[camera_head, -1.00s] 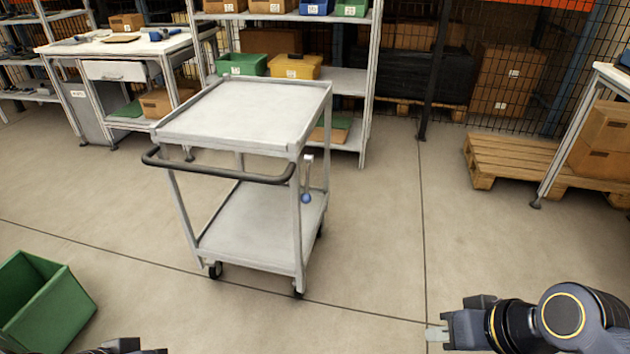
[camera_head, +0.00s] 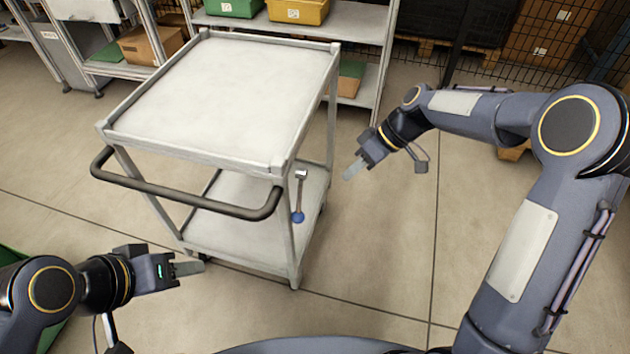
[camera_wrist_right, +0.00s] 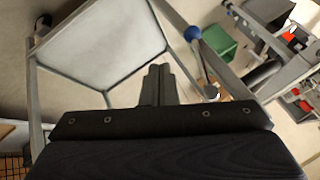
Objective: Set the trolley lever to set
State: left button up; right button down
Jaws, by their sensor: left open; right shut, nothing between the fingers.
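The grey trolley (camera_head: 225,95) stands in front of me with its black push handle (camera_head: 185,196) facing me. Its lever (camera_head: 299,192) is on the right side; the arm hangs down from a pale pivot to a blue knob (camera_head: 297,217). In the right wrist view the blue knob (camera_wrist_right: 192,33) shows up and right of the fingers. My right gripper (camera_head: 352,170) is shut and empty, to the right of the lever and apart from it. My left gripper (camera_head: 190,267) is open and empty, low near the trolley's front left. Any lever markings are not readable.
A shelf (camera_head: 350,25) with a green bin (camera_head: 233,7) and a yellow bin (camera_head: 298,10) stands behind the trolley. A green crate (camera_wrist_right: 218,40) shows in the right wrist view.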

aim_at(299, 200)
jog(key=shift+w+a, duration=0.1)
jog(key=shift+f, duration=0.15)
jog(key=s+a+f+b, duration=0.3)
jog(key=a+f, duration=0.4)
jog(key=a, duration=0.2)
jog(key=shift+s+f, duration=0.2)
jog(key=shift+f, duration=0.2)
